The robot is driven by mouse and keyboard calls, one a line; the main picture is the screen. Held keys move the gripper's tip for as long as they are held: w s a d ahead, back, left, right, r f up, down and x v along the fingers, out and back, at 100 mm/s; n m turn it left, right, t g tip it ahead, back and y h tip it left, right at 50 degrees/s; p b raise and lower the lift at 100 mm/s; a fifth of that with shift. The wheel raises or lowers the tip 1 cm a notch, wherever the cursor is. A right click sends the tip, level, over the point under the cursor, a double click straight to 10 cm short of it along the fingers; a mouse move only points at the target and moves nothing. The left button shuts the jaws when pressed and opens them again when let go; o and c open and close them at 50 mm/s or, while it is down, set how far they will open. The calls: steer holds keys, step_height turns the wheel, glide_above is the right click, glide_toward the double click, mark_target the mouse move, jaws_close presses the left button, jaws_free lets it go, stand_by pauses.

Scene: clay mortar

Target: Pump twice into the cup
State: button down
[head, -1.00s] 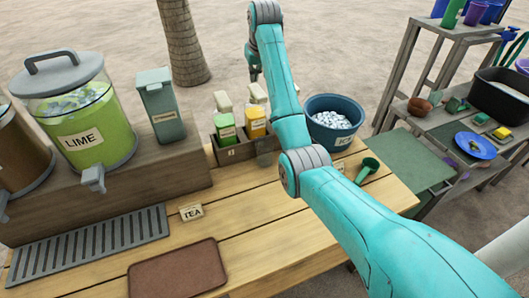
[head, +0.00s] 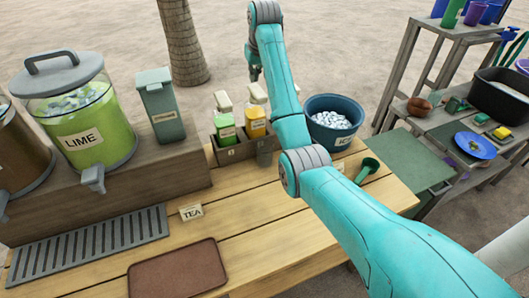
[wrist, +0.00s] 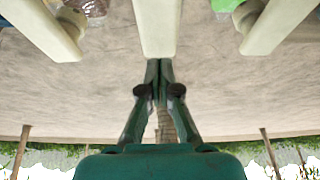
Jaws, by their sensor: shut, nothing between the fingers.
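One has a green body (head: 226,126) and one a yellow body (head: 255,124). A grey see-through shape, probably the cup (head: 264,152), is in front of the yellow bottle; its contents cannot be made out. My gripper (wrist: 160,66) is shut and empty, its fingertips together at the end of a cream pump spout (wrist: 157,28) in the wrist view. I cannot tell if they touch it. More cream spouts show left (wrist: 42,28) and right (wrist: 272,25). My arm hides part of the caddy area.
A lime dispenser (head: 88,135) and a lidded grey-green bin (head: 160,105) stand on a raised shelf at left. An ice tub (head: 333,110) and green scoop (head: 368,168) are right of my arm. A brown tray (head: 178,270) and TEA sign (head: 191,212) are in front.

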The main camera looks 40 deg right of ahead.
mark_target(254, 86)
steer(key=shift+f, duration=0.25)
steer(key=shift+f, duration=0.35)
steer(key=shift+f, duration=1.25)
steer(key=shift+r, duration=1.8)
steer(key=shift+f, duration=0.3)
